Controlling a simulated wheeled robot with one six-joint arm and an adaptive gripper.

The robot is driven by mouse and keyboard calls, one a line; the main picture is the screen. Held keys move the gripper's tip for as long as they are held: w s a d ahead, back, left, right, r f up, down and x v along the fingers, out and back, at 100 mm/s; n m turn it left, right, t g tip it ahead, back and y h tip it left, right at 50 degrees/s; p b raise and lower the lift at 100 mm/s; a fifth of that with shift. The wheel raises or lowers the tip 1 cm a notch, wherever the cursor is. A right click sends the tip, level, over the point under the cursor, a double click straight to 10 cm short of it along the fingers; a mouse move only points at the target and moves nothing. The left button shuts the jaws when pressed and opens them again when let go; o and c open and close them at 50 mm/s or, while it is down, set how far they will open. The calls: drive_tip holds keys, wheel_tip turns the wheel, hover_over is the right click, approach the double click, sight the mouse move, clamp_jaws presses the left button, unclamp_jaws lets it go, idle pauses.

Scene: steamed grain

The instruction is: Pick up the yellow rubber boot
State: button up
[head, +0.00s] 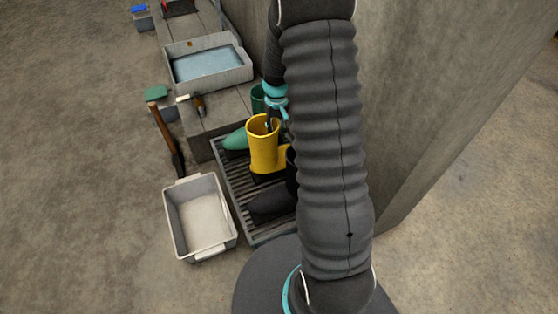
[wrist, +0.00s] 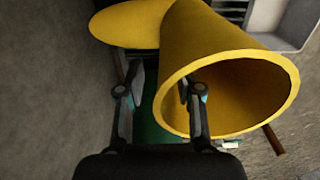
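The yellow rubber boot (head: 263,148) stands upright on a slatted rack (head: 234,194), its toe partly hidden behind my arm. In the wrist view the yellow boot (wrist: 205,42) shows its round open top toward the camera. My gripper (head: 270,122) is at the boot's top. In the wrist view my gripper (wrist: 160,88) has its fingers apart, with the boot's near rim and wall between them. The right finger reaches into the opening and the left finger is outside. A gap shows beside the wall, so the fingers do not look closed on it.
A green boot (head: 236,139) and a dark boot (head: 268,202) lie on the rack. An empty grey bin (head: 200,214) stands left of it. A water-filled trough (head: 207,65), a long-handled tool (head: 167,139) and a concrete wall (head: 425,120) are nearby. The floor at left is clear.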

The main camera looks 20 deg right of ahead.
clamp_jaws()
idle(0.4)
